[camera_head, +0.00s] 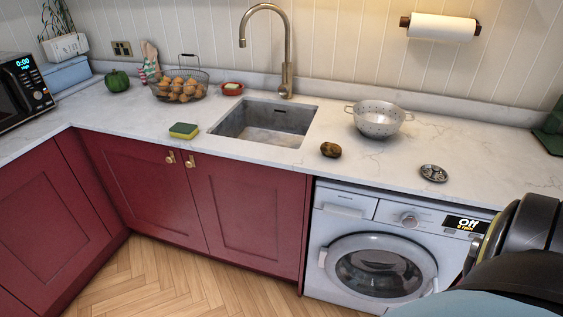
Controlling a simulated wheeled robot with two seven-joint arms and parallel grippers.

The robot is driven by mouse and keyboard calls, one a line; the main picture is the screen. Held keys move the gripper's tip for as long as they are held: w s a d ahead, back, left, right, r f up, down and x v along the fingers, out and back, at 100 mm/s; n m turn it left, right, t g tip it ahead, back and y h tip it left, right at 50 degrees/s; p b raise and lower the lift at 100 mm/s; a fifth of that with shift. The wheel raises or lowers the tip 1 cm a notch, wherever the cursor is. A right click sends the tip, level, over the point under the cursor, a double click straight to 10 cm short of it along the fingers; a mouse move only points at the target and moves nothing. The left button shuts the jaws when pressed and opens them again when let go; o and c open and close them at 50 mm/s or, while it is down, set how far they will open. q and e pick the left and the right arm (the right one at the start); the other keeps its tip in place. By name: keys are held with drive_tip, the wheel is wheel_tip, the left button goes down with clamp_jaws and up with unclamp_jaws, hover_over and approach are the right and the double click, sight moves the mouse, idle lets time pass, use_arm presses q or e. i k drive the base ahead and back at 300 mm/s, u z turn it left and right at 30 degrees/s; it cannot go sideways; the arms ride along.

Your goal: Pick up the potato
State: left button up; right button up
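A brown potato (330,149) lies on the white marble counter (385,163), to the right of the sink and in front of the metal colander. Nothing touches it. A black part of my own body shows at the lower right, but no gripper fingers are visible. Neither my left nor my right gripper is in view.
A sink (265,123) with a tall tap (287,55) is left of the potato. A colander (378,119) stands behind it, and a round metal strainer (433,173) lies to its right. A washing machine (385,250) is below.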

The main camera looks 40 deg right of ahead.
sight(333, 150)
drive_tip(key=u, duration=0.4)
drive_tip(key=i, duration=0.7)
drive_tip(key=z, duration=0.8)
drive_tip(key=i, duration=1.1)
drive_tip(key=z, duration=1.2)
